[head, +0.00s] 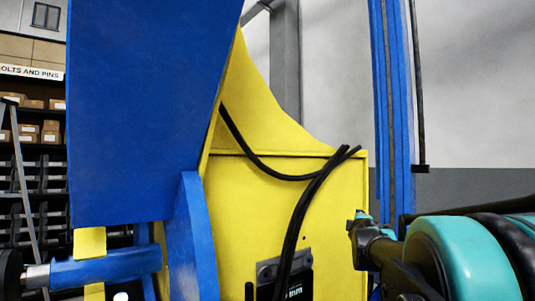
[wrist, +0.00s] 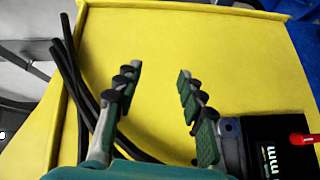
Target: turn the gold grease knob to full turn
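I cannot make out a gold grease knob in either view. My gripper (wrist: 160,74) is open and empty in the wrist view, its two green-padded fingers spread apart in front of a plain yellow panel (wrist: 225,45). Nothing lies between the fingers. In the head view part of my gripper (head: 359,226) shows at the right, dark and teal, beside the right edge of the yellow panel (head: 335,200); its fingers are not clear there.
Black cables (head: 312,190) hang down the yellow panel; they also pass left of my fingers (wrist: 78,85). A black box (wrist: 270,135) with a red-ended part (wrist: 302,139) is at the lower right of the wrist view. A large blue plate (head: 145,110) and blue post (head: 390,90) flank the panel.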

